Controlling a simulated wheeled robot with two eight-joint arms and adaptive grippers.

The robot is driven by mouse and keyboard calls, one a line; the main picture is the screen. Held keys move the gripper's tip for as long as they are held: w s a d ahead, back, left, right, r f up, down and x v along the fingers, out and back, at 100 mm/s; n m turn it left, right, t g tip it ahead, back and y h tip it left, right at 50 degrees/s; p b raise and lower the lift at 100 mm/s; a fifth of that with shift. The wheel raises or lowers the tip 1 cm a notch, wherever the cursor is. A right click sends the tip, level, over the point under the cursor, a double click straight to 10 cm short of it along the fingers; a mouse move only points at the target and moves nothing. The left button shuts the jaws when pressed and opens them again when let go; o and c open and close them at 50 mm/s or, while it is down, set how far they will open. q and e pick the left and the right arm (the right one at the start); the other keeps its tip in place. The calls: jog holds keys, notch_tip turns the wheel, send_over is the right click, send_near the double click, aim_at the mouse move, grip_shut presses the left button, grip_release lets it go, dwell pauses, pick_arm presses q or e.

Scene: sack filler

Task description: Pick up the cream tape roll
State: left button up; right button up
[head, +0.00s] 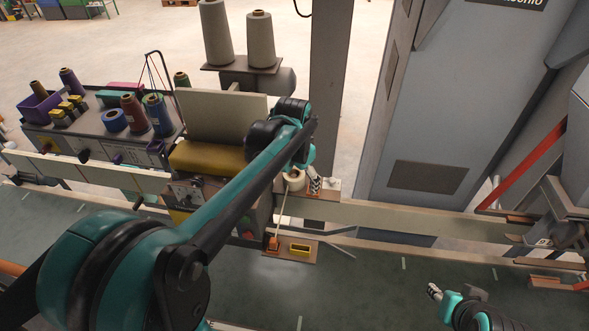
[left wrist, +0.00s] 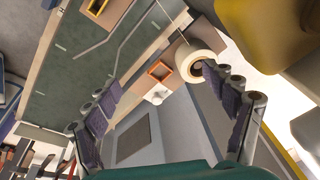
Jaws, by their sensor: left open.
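The cream tape roll (head: 294,181) sits at the end of the machine's bench, just below my left gripper (head: 312,184) in the head view. In the left wrist view the roll (left wrist: 195,62) shows its round face and dark core. It lies beyond the tip of the right-hand finger, off the middle of the gap. My left gripper (left wrist: 161,80) is open and empty, with its padded fingers spread wide. My right gripper (head: 434,292) is at the lower right of the head view, far from the roll; its jaw opening is too small to tell.
A sewing machine with a yellow-brown body (head: 208,158) stands left of the roll. Two thread cones (head: 260,40) stand above it. A grey column (head: 334,90) rises behind. A rail (head: 420,217) runs right.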

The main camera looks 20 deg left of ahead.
pick_arm(q)
jog(key=m+g+p, duration=0.2)
jog(key=p, duration=0.2)
send_over(294, 175)
jog(key=shift+s+d, duration=0.1)
jog(key=shift+d, duration=0.25)
jog(key=shift+w+a+f+p, duration=0.15)
jog(key=shift+w+f+p, duration=0.05)
jog(key=shift+f+p, duration=0.1)
jog(key=shift+w+a+f, duration=0.1)
jog(key=shift+f, duration=0.2)
jog(key=f, duration=0.7)
jog(key=shift+s+f+b, duration=0.2)
jog(key=shift+s+b, duration=0.1)
jog(key=shift+b, duration=0.05)
pick_arm(e)
notch_tip(294, 175, up, 5)
jog(key=shift+w+r, duration=0.1)
jog(key=shift+r, duration=0.1)
pick_arm(q)
jog(key=c, duration=1.3)
